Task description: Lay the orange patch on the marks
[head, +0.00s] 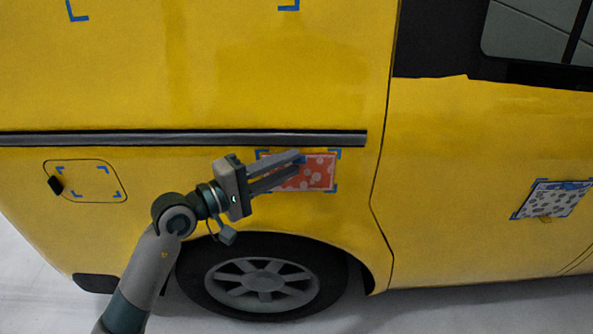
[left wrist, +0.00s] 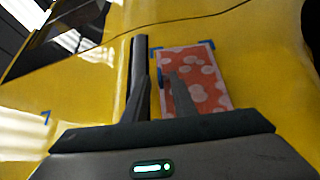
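The orange patch (head: 318,178), with pale pink dots, is against the yellow van side above the wheel. Blue corner marks (head: 337,154) show around it, and its edges look close to them. My left gripper (head: 303,160) is in front of the patch and hides part of its left and upper side. Its two fingers (left wrist: 160,75) are apart in the left wrist view, with the patch (left wrist: 205,85) behind and beside them. A small blue piece at the patch's edge shows between the fingertips; I cannot tell whether they touch it. My right gripper is not in view.
A grey spotted patch (head: 553,200) is on the van at the far right. A dark trim strip (head: 180,138) runs above the patch, and the wheel (head: 262,285) is below.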

